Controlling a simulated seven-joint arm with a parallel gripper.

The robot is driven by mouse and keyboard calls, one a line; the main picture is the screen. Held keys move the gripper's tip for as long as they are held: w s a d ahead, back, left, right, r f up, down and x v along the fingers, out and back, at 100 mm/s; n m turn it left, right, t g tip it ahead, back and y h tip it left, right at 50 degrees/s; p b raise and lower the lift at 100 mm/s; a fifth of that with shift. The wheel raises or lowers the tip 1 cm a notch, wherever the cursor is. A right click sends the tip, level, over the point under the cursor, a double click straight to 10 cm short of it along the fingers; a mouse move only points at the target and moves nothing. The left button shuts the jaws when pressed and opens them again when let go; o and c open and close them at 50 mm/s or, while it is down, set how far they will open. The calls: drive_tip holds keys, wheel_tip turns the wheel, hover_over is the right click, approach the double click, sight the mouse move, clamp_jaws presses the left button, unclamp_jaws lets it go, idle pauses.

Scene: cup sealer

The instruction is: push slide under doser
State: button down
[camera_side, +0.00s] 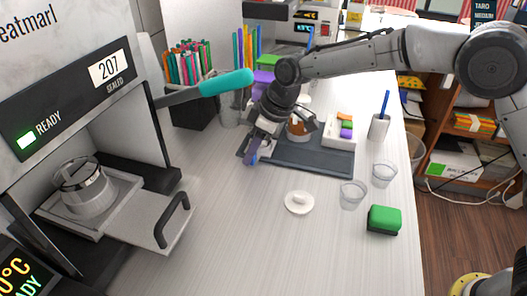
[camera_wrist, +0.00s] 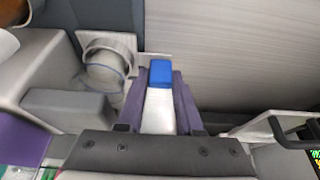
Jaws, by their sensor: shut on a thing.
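The slide (camera_side: 150,222) is a pale metal plate with a black handle (camera_side: 172,218). It sticks out of the front of the sealer at the left of the side view. A metal cup-shaped holder (camera_side: 85,187) stands on it, inside the machine's opening. In the wrist view a plate with a black handle (camera_wrist: 290,132) shows at the lower right. My gripper (camera_side: 252,158) is low over the left end of a dark tray, away from the slide. It is shut on a slim white thing with a blue end (camera_wrist: 160,74). I cannot identify the doser.
The dark tray (camera_side: 318,159) holds a brown-topped cup (camera_side: 297,128). A white lid (camera_side: 299,202), clear cups (camera_side: 352,194) and a green block (camera_side: 384,219) stand in front. A teal lever (camera_side: 225,82) juts from the sealer. The counter between slide and lid is clear.

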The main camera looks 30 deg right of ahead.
drive_tip(key=shift+w+a+r, duration=0.1)
drive_tip(key=shift+w+a, duration=0.45)
drive_tip(key=c, duration=0.8)
unclamp_jaws()
drive_tip(key=shift+c, duration=0.2)
drive_tip(key=v, duration=1.3)
drive_tip(key=shift+r, duration=0.35)
drive_tip(key=shift+s+d, duration=0.15)
drive_tip(key=shift+d, duration=0.05)
